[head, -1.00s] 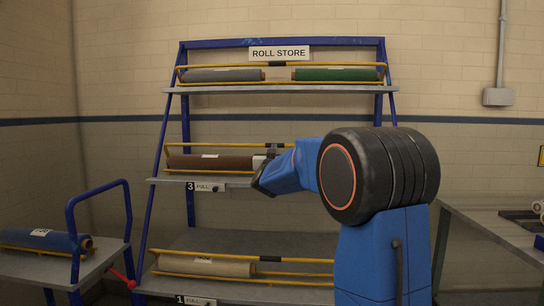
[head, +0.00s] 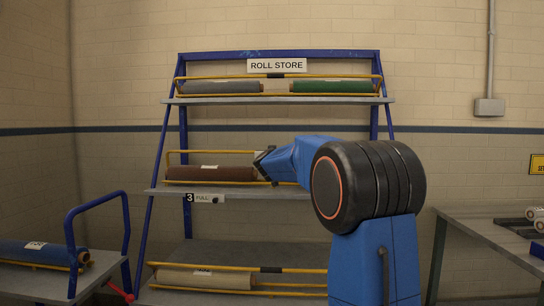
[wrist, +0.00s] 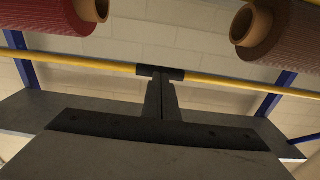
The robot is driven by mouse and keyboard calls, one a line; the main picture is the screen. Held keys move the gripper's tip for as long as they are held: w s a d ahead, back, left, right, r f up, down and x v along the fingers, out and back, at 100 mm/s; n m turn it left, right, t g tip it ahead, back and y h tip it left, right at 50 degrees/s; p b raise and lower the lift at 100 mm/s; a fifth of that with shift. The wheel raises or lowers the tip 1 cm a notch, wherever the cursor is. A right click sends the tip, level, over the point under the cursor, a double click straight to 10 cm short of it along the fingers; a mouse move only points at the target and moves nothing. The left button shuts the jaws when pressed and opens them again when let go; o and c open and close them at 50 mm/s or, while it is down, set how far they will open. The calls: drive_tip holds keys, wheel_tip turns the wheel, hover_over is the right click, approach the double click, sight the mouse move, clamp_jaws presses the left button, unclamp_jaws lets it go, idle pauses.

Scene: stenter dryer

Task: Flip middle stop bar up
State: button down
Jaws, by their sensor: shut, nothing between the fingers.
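The middle stop bar (head: 210,151) is a yellow rail on the rack's middle shelf. It stands clearly above the brown roll (head: 208,173) in the head view, and my arm hides its right part. My gripper (head: 263,165) is at the bar's middle. In the wrist view, my gripper (wrist: 160,76) is shut and empty, its tips at the black sleeve (wrist: 174,74) on the yellow bar (wrist: 225,83). Whether they touch cannot be told. A red roll (wrist: 58,15) and the brown roll (wrist: 284,30) lie either side, with a gap between.
The top shelf (head: 330,99) holds grey and green rolls behind a yellow bar. The bottom shelf holds a beige roll (head: 205,280) behind its bar (head: 225,266). A blue-railed trolley (head: 124,225) stands at left, and a grey table (head: 490,230) at right.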

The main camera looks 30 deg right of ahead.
drive_tip(key=x, duration=1)
drive_tip(key=shift+w+d, duration=0.2)
drive_tip(key=shift+w, duration=0.05)
drive_tip(key=shift+f, duration=0.1)
idle(0.4)
